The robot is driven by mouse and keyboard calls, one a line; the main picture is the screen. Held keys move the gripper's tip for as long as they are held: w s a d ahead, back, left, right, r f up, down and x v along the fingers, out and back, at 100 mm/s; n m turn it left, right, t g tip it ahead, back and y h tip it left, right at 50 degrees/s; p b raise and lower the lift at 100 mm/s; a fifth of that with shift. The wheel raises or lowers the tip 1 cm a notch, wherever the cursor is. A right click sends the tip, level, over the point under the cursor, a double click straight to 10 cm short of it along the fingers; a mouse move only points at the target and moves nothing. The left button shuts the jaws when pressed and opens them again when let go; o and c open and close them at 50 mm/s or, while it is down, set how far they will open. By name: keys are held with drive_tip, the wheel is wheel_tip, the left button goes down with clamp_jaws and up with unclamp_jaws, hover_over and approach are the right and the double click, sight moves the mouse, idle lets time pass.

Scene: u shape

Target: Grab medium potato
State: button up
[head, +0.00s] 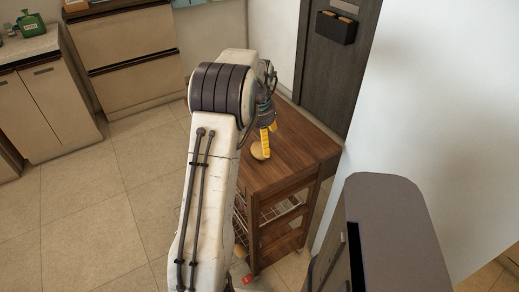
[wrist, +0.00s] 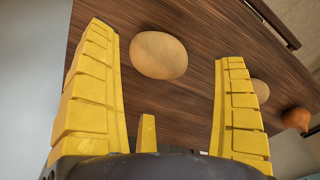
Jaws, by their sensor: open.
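A tan, oval potato (wrist: 158,55) lies on the wooden cart top in the wrist view, ahead of and between my yellow fingers. A second tan potato (wrist: 260,90) shows partly behind the right finger. An orange-brown round item (wrist: 296,119) sits farther right near the cart edge. My gripper (wrist: 170,45) is open and empty, with its fingers wide apart on either side of the nearest potato, without visible contact. In the head view my gripper (head: 268,135) hangs over the cart, and one potato (head: 259,151) shows beside the yellow fingers; my arm hides part of the cart top.
The wooden cart (head: 305,150) has lower wire shelves holding items. A white wall (head: 440,110) and a dark door (head: 340,60) stand close behind and right of it. A grey-topped bin-like object (head: 385,200) stands at front right. Tiled floor at left is clear.

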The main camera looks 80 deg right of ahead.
sight(260, 146)
drive_tip(key=shift+d+f+p, duration=0.15)
drive_tip(key=shift+f+p, duration=1.15)
drive_tip(key=shift+p, duration=0.45)
drive_tip(key=shift+d+f+p, duration=0.2)
drive_tip(key=shift+f+p, duration=0.7)
drive_tip(key=shift+f, duration=0.5)
drive_tip(key=c, duration=1.4)
drive_tip(key=shift+r, duration=0.1)
